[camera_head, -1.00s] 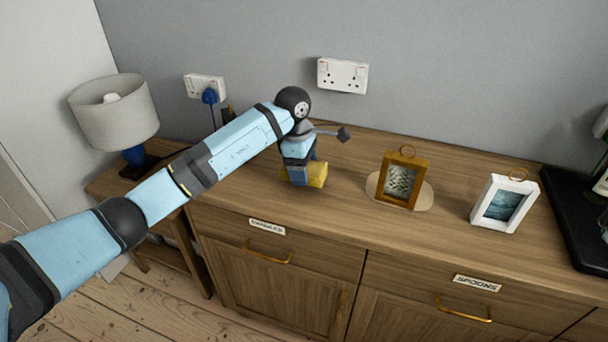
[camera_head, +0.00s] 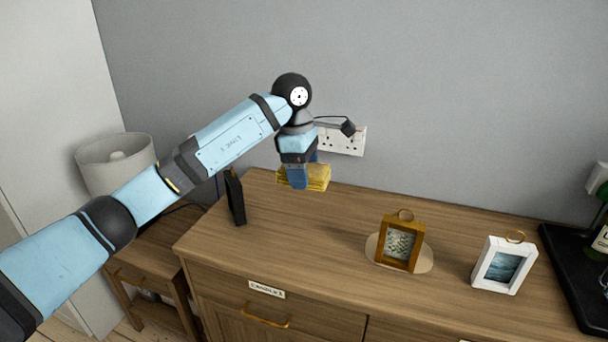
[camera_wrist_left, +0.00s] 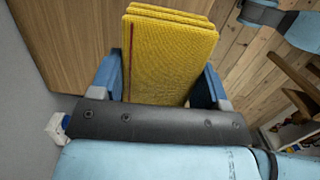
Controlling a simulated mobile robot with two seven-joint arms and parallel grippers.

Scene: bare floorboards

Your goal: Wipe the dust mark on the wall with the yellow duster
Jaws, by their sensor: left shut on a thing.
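The yellow duster (camera_head: 318,178) is a folded yellow cloth, held in my left gripper (camera_head: 300,180) above the back left part of the sideboard top. In the left wrist view the duster (camera_wrist_left: 168,58) sits between the two blue fingers of my left gripper (camera_wrist_left: 165,80), which are shut on it. The grey wall (camera_head: 430,80) rises behind the gripper. I cannot make out a dust mark on the visible wall; my arm covers part of it. My right gripper is not in view.
The wooden sideboard (camera_head: 330,235) carries a brown frame (camera_head: 400,243), a white frame (camera_head: 504,265), a dark upright object (camera_head: 235,196) and a black tray (camera_head: 575,270). A white socket (camera_head: 350,140) is on the wall behind the gripper. A lamp (camera_head: 115,163) stands at the left.

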